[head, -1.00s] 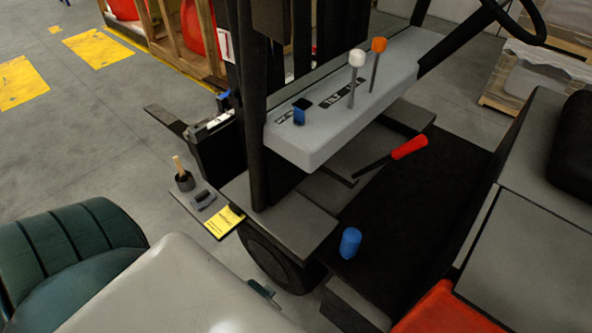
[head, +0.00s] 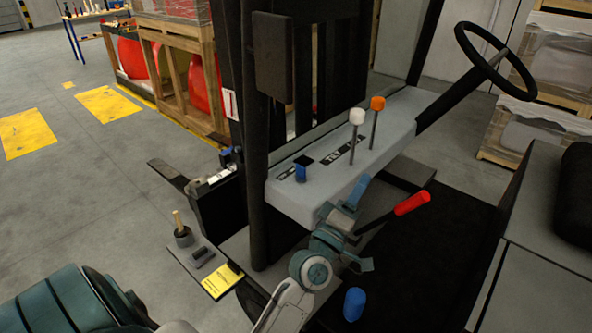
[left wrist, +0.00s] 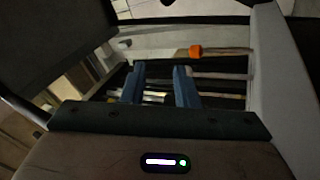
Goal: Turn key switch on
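A grey forklift console (head: 350,165) stands in the middle of the head view. A small blue block (head: 303,172) is at its left end beside dark labels; it may be the key switch, but I cannot tell its setting. My left gripper (head: 366,228) is beside and below the console's near face, apart from the blue block. In the left wrist view its two blue fingers (left wrist: 159,78) stand apart with nothing held between them. An orange knob (left wrist: 195,51) shows beyond them. My right gripper is not in view.
Levers with a white knob (head: 357,116) and an orange knob (head: 377,103) rise from the console. A red-handled lever (head: 411,203) is right of my gripper. The steering wheel (head: 496,60) is at upper right. A blue cylinder (head: 354,304) stands below. A dark mast post (head: 254,150) is left.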

